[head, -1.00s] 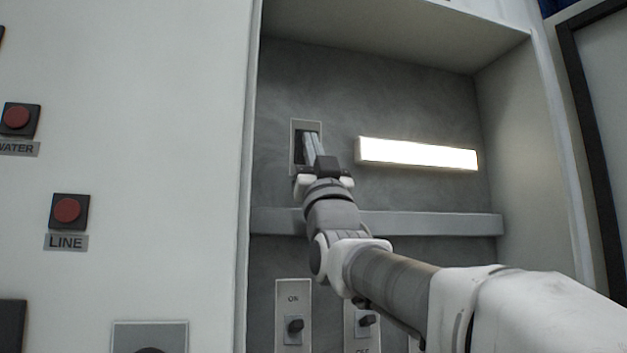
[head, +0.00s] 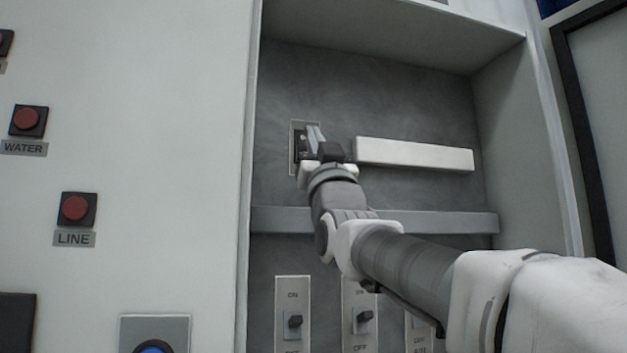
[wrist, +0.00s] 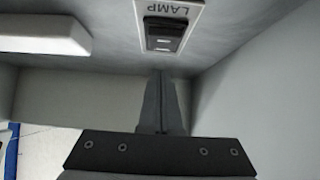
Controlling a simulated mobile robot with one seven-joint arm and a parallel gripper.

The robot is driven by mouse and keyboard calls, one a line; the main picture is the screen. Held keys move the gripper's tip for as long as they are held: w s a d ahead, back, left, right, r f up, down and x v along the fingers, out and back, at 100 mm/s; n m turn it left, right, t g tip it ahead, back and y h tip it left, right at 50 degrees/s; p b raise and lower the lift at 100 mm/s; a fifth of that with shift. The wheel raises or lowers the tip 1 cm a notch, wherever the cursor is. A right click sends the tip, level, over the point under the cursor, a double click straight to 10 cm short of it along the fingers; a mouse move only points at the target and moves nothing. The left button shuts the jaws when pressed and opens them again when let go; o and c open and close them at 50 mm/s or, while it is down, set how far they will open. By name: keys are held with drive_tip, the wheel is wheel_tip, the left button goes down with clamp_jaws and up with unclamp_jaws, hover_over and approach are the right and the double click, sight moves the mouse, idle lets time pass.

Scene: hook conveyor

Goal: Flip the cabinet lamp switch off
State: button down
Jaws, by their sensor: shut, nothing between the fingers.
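The lamp switch is a dark rocker (wrist: 164,36) on a light plate marked LAMP (wrist: 168,10) in the wrist view, where it appears upside down. In the head view its plate (head: 293,140) is on the cabinet's back wall, and my gripper hides most of the rocker. My gripper (head: 311,130) is shut and empty in front of the plate. In the wrist view its fingertips (wrist: 162,74) are together, just below the rocker in the picture; I cannot tell if they touch it. The lamp bar (head: 415,154) right of the switch is unlit.
A grey ledge (head: 280,219) crosses the cabinet below the switch. Toggle switches (head: 294,321) on plates sit under it. Red WATER (head: 28,119) and LINE (head: 75,208) buttons are on the panel at left. The cabinet side wall (head: 515,130) stands at right.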

drive_tip(key=s+d+f+b, duration=0.2)
drive_tip(key=s+f+b, duration=0.2)
drive_tip(key=s, duration=0.5)
drive_tip(key=shift+s+d+f, duration=0.15)
drive_tip(key=shift+d+f, duration=0.2)
drive_tip(key=shift+f, duration=0.5)
drive_tip(key=w+d+f+m+g+h, duration=0.1)
drive_tip(key=d+f+g+h, duration=0.15)
drive_tip(key=f, duration=0.65)
drive_tip(key=d+f+g+h, duration=0.1)
drive_tip(key=f+g, duration=0.3)
drive_tip(key=f, duration=0.5)
drive_tip(key=w+d+f+m+g+h, duration=0.15)
drive_tip(key=f+g, duration=0.25)
drive_tip(key=f, duration=0.5)
drive_tip(key=s+d+f+g+h, duration=0.1)
drive_tip(key=s+d+f+g, duration=0.1)
drive_tip(key=s+f, duration=0.4)
drive_tip(key=s+d+f+g+h, duration=0.1)
drive_tip(key=s+f+g, duration=0.4)
drive_tip(key=f, duration=0.8)
drive_tip(key=s+d+f+g, duration=0.3)
drive_tip(key=s+f+g, duration=0.1)
drive_tip(key=s+f, duration=0.4)
drive_tip(key=shift+d+f+m+h+p, duration=0.3)
drive_tip(key=shift+f+m+h+p, duration=0.1)
drive_tip(key=shift+f, duration=0.4)
drive_tip(key=shift+s, duration=0.15)
